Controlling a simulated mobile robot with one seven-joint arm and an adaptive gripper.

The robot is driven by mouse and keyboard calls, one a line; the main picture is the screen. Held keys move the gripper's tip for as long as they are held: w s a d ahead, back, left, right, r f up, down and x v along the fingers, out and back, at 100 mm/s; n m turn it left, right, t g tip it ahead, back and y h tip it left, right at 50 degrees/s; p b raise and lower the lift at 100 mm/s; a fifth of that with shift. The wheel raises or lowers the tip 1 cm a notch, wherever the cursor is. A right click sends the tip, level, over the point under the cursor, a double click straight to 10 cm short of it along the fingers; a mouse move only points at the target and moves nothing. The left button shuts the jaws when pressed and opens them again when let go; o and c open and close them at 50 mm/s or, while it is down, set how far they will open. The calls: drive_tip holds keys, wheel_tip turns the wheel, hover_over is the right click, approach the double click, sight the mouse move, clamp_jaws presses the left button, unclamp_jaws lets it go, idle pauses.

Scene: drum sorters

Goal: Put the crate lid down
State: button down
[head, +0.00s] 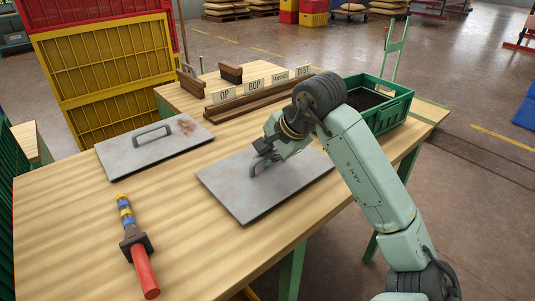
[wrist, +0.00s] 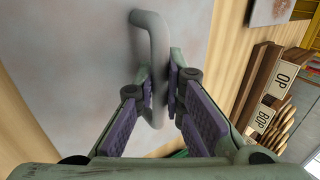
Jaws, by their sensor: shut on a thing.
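A flat grey metal lid (head: 240,190) with a bar handle is in the middle of the wooden table in the head view. It also fills much of the wrist view (wrist: 70,60). My gripper (head: 262,157) is shut on the lid's handle, with a finger pad on each side of the bar (wrist: 150,35). The lid looks level and at or just above the tabletop; I cannot tell if it touches. A second grey lid (head: 120,155) with a handle and a rusty patch lies on the table to the left. A green crate (head: 393,110) with dark contents stands at the back right.
A red-handled tool (head: 143,268) with a blue and yellow shaft lies at the front left of the table (head: 60,210). A wooden rack with label cards (head: 255,87) stands behind the lids. Yellow crates (head: 110,80) are stacked beyond. The table's front middle is clear.

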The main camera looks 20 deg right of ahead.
drive_tip(key=shift+f+b, duration=0.2)
drive_tip(key=shift+b, duration=0.1)
drive_tip(key=c, duration=1.7)
unclamp_jaws()
drive_tip(key=shift+r, duration=0.15)
drive_tip(key=shift+s+r+p, duration=0.1)
drive_tip(key=shift+r+p, duration=0.1)
drive_tip(key=shift+p, duration=0.1)
drive_tip(key=b+v, duration=0.2)
drive_tip(key=v, duration=0.9)
drive_tip(key=shift+s+r, duration=0.15)
drive_tip(key=shift+r, duration=0.15)
